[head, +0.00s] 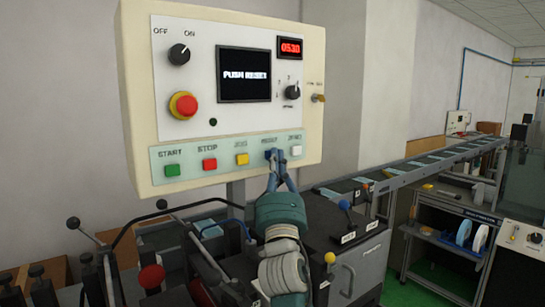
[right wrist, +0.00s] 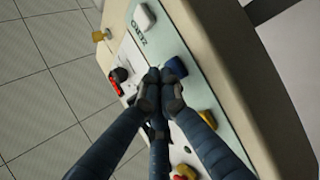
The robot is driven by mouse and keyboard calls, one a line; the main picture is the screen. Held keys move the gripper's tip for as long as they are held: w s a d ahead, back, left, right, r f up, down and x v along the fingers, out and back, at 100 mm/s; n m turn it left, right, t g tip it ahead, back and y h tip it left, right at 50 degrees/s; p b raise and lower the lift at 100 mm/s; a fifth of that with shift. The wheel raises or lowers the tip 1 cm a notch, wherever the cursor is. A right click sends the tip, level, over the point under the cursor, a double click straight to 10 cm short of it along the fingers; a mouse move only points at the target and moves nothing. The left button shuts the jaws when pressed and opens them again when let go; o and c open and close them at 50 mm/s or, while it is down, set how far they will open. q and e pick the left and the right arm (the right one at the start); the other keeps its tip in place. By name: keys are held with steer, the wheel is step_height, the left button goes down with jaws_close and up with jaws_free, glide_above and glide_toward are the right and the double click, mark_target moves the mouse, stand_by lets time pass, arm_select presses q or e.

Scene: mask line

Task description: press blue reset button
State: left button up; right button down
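The control panel (head: 135,100) is a cream box with a screen that reads "PUSH RESET". Its lower strip has a row of coloured buttons. The blue reset button (right wrist: 176,68) sits between the yellow and white buttons and is mostly hidden by my fingers in the head view. My right gripper (head: 273,154) reaches up from below with its fingertips at that button. In the right wrist view the fingertips (right wrist: 161,78) are together, empty, right beside the blue button. I cannot tell whether they touch it. My left gripper is not in view.
A green start button (head: 172,170), red stop button (head: 209,164), yellow button (head: 242,159) and white zero button (head: 296,150) share the strip. A red emergency knob (head: 185,105) is above. Levers stand below the panel. A conveyor (head: 410,170) runs off to the right.

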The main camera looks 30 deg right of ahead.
steer(key=shift+w, duration=0.2)
steer(key=shift+s, duration=0.1)
stand_by(0.4)
steer(key=shift+s, duration=0.75)
steer(key=shift+p, duration=0.35)
steer(key=s+p, duration=0.1)
steer(key=s, duration=0.4)
steer(key=shift+d+p, duration=0.2)
steer(key=shift+p, duration=0.15)
steer(key=shift+f, duration=0.1)
